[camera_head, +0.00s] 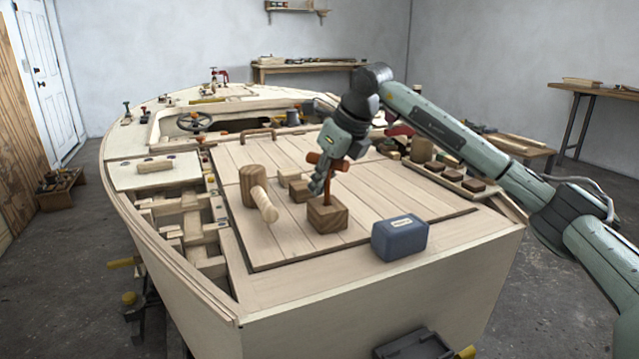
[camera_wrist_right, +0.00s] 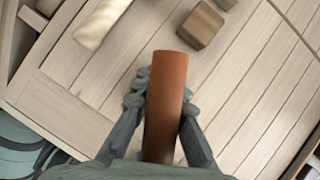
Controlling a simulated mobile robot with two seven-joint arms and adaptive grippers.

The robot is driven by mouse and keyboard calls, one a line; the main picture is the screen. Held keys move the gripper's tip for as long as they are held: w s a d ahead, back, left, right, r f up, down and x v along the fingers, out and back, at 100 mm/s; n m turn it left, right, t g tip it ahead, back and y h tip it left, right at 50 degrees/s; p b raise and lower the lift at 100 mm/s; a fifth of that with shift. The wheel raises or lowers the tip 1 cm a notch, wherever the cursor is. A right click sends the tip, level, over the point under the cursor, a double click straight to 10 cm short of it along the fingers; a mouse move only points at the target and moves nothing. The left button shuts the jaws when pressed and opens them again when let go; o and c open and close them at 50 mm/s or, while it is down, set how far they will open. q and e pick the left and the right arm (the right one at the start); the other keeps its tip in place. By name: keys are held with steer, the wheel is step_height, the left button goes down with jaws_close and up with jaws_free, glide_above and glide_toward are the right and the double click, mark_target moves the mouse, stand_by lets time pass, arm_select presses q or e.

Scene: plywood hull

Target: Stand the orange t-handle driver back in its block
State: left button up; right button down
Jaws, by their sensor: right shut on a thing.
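The orange t-handle driver (camera_head: 314,158) is upright, with its crossbar on top and its shank pointing down. My right gripper (camera_head: 325,174) is shut on it, just above the wooden block (camera_head: 327,216) on the deck panel. The shank's lower end meets the top of the block in the head view; I cannot tell whether it is in a hole or just in front or above. In the right wrist view, the orange handle (camera_wrist_right: 166,100) lies between the fingers (camera_wrist_right: 163,100) and hides what is under it. My left gripper is in neither view.
A wooden mallet (camera_head: 254,186) lies left of the block, and small wooden blocks (camera_head: 299,189) sit behind it. A blue-grey box (camera_head: 399,238) stands at the front right. A tray of wooden pieces (camera_head: 450,181) is farther right. Bare planks (camera_head: 390,190) lie between.

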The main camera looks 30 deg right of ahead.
mark_target(343, 161)
steer(key=shift+f+b, duration=0.35)
steer(key=shift+f, duration=0.3)
steer(key=c, duration=1.5)
jaws_free()
steer(key=shift+s+r, duration=0.1)
steer(key=v, duration=1.1)
steer(key=shift+s+d+r, duration=0.1)
steer(key=shift+s+r, duration=0.05)
steer(key=shift+r, duration=0.2)
steer(key=shift+s+r, duration=0.1)
